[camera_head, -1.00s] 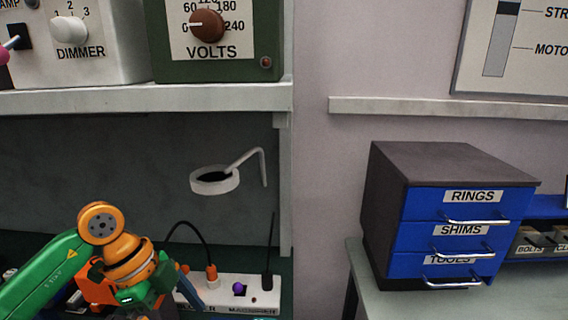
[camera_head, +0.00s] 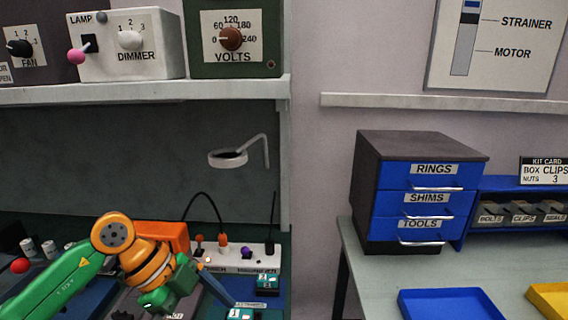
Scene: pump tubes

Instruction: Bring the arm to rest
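My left arm (camera_head: 125,250), green and orange, comes in from the lower left over the bench below the shelf. Its gripper (camera_head: 214,286) shows only in part as a dark blue-grey finger pointing down and right, near a small teal block (camera_head: 240,313). I cannot tell whether it is open or shut, or whether it holds anything. My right arm and gripper are not in view.
A power strip (camera_head: 255,257) with plugs stands behind the arm. A second teal block (camera_head: 267,282) is near it. A drawer cabinet (camera_head: 372,190) and a blue tray (camera_head: 447,304) stand on the right table. A shelf (camera_head: 150,92) overhangs the left bench.

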